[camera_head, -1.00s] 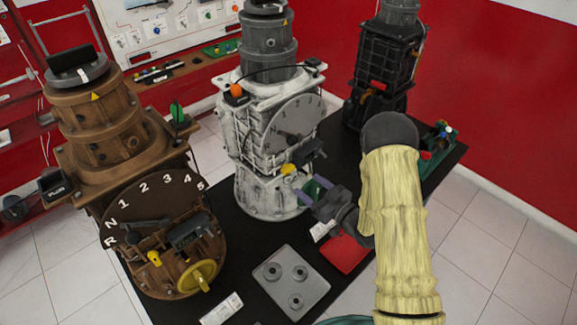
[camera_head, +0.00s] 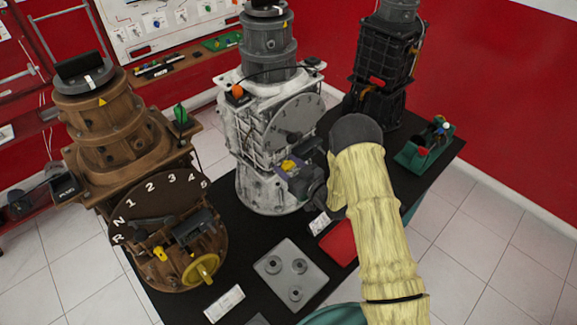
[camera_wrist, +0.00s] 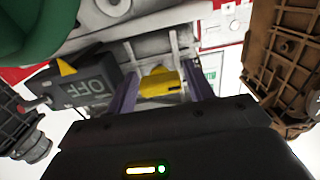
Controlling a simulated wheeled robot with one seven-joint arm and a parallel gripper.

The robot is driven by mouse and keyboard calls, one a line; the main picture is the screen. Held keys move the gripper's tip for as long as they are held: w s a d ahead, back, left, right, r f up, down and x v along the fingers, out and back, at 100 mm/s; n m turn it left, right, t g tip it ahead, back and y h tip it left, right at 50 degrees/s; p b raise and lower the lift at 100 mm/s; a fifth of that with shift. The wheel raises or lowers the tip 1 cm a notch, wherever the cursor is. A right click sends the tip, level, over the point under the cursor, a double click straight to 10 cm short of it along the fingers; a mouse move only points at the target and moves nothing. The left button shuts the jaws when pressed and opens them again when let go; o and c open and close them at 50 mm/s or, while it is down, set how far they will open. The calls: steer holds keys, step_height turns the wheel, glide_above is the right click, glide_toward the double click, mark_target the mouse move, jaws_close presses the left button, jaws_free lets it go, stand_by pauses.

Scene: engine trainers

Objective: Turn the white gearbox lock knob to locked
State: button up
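The white gearbox (camera_head: 262,190) stands in the middle of the black table, with a grey numbered dial (camera_head: 292,122) on its face. A yellow knob (camera_head: 289,165) sits low on that face. It also shows in the wrist view (camera_wrist: 160,84), between my two purple fingers. My gripper (camera_head: 296,178) is at the gearbox front. The fingers (camera_wrist: 160,95) are apart, one on each side of the yellow knob; I cannot tell whether they touch it. The knob's far side and its lock marking cannot be made out.
A dark box marked OFF (camera_wrist: 85,88), with a small lever, is close left of my fingers in the wrist view. A green rounded part (camera_wrist: 35,28) is at its top left. The brown gearbox (camera_head: 120,150) stands left, the black gearbox (camera_head: 385,65) behind right.

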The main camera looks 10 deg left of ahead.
steer(key=c, duration=0.7)
steer(key=shift+b, duration=0.3)
steer(key=shift+d+f+m+b, duration=0.1)
steer(key=shift+m+b, duration=0.85)
steer(key=shift+m, duration=0.45)
steer(key=m+b, duration=0.2)
steer(key=m, duration=0.1)
steer(key=shift+m, duration=0.3)
steer(key=m+b, duration=0.2)
steer(key=m, duration=0.4)
steer(key=shift+b, duration=0.3)
steer(key=m, duration=0.5)
steer(key=shift+b, duration=0.4)
steer(key=shift+m, duration=0.4)
